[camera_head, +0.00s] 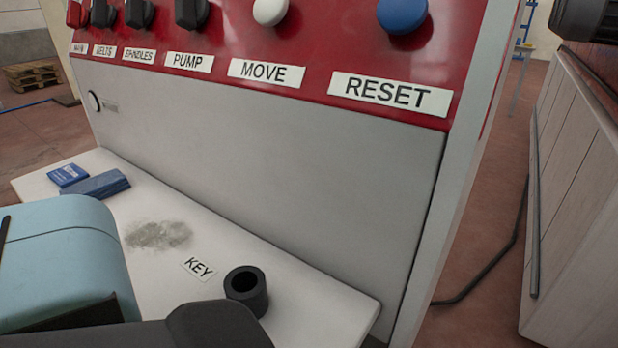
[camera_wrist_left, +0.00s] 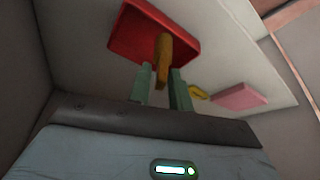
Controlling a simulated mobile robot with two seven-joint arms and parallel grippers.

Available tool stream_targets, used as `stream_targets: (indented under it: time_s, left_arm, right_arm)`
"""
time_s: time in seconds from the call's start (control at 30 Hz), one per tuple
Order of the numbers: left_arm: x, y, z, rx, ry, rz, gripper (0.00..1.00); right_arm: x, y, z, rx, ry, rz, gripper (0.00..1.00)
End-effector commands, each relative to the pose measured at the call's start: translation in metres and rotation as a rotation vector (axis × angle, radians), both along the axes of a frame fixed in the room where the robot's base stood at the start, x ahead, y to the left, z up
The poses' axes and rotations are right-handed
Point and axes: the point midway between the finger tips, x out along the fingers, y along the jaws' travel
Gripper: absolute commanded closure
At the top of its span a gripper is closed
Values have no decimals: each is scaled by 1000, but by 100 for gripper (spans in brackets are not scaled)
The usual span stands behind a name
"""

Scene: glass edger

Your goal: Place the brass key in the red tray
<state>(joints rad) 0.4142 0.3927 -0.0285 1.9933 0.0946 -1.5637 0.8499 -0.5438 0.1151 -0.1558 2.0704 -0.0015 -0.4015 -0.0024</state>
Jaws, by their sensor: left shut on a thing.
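In the left wrist view, my left gripper (camera_wrist_left: 160,82) shows two greenish fingers, shut on the brass key (camera_wrist_left: 164,52). The key sticks out beyond the fingertips and shows in front of the red tray (camera_wrist_left: 125,30). I cannot tell whether the key touches the tray or hangs above it. The tray lies on a pale surface. My left fingers, the key and the tray do not show in the head view. My right gripper is in neither view.
A pink block (camera_wrist_left: 240,97) and a small yellow thing (camera_wrist_left: 198,92) lie right of the tray. In the head view, a white shelf (camera_head: 320,290) bears a black cup (camera_head: 247,289), a KEY label (camera_head: 199,268) and blue items (camera_head: 97,186) below the red control panel (camera_head: 300,35).

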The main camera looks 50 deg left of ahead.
Motion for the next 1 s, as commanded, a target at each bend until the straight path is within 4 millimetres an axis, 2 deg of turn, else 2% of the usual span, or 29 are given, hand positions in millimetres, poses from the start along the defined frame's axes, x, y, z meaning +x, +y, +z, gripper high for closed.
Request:
stream_targets:
  time_s: [0.1,0.23,0.33,0.73,0.77,0.9,1.0]
  left_arm:
    - [11,8,0,2,-3,1,100]
    - [7,7,-25,1,4,0,100]
    - [8,7,-35,2,2,-1,100]
    - [8,6,-38,1,-2,0,100]
    - [8,6,-39,1,-2,0,77]
    - [8,6,-38,1,-1,0,59]
    - [8,6,-38,1,-1,0,58]
  right_arm:
    - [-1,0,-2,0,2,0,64]
    - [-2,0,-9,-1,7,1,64]
    - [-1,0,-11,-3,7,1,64]
    - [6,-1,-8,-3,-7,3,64]
    - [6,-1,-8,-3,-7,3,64]
    - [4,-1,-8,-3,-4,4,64]
    - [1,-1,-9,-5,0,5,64]
